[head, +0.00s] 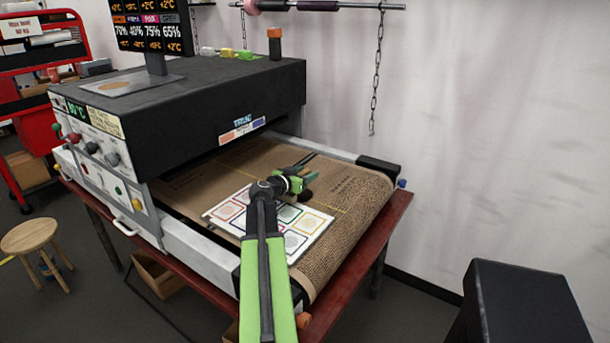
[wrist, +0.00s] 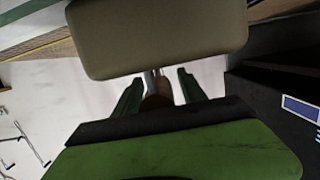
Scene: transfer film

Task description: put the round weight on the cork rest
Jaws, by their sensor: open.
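My gripper (head: 304,178) is over the belt, above the far edge of a white printed sheet (head: 237,208). Its fingers are open, and they also show in the wrist view (wrist: 159,90). A small dark rounded thing (head: 306,196) shows just below the gripper; it may be the round weight, but it is too small to be sure. In the wrist view a brownish shape (wrist: 157,101) shows between the fingers, partly hidden; I cannot tell what it is or whether the fingers touch it. I cannot make out the cork rest in either view.
The brown conveyor belt (head: 345,210) runs out of a black dryer (head: 205,105) with a low opening at the left. White rails flank the belt. A chain (head: 377,80) hangs behind. A black box (head: 520,305) stands at lower right. A stool (head: 30,237) is at left.

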